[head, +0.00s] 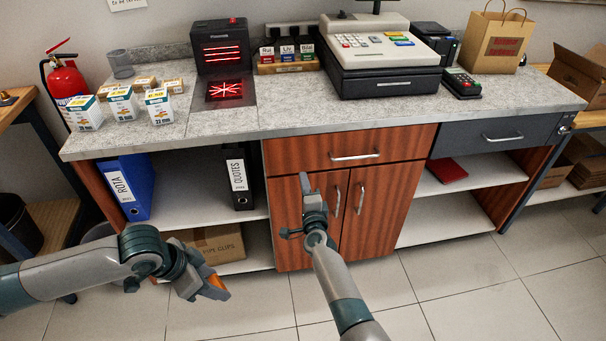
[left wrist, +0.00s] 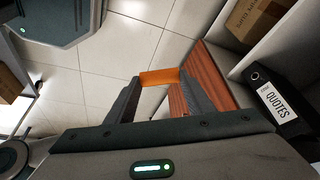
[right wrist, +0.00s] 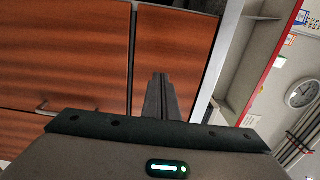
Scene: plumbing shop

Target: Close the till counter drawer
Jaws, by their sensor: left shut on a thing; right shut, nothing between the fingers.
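The till counter (head: 250,118) has a wooden drawer (head: 315,152) with a bar handle (head: 355,156) above two wooden doors. Its front looks about flush with the doors. A dark grey drawer (head: 470,141) with its own handle (head: 503,138) is to the right and also looks flush. My right gripper (head: 305,183) is shut and empty, in front of the left door, below the wooden drawer; its closed fingers show in the right wrist view (right wrist: 160,97). My left gripper (head: 208,285) is shut on an orange object (left wrist: 159,77), low in front of the shelves.
The till (head: 375,55), card reader (head: 461,83), small boxes (head: 122,104) and paper bag (head: 494,42) stand on the countertop. A red book (head: 447,170) lies on the right shelf. The floor (head: 470,290) in front is clear.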

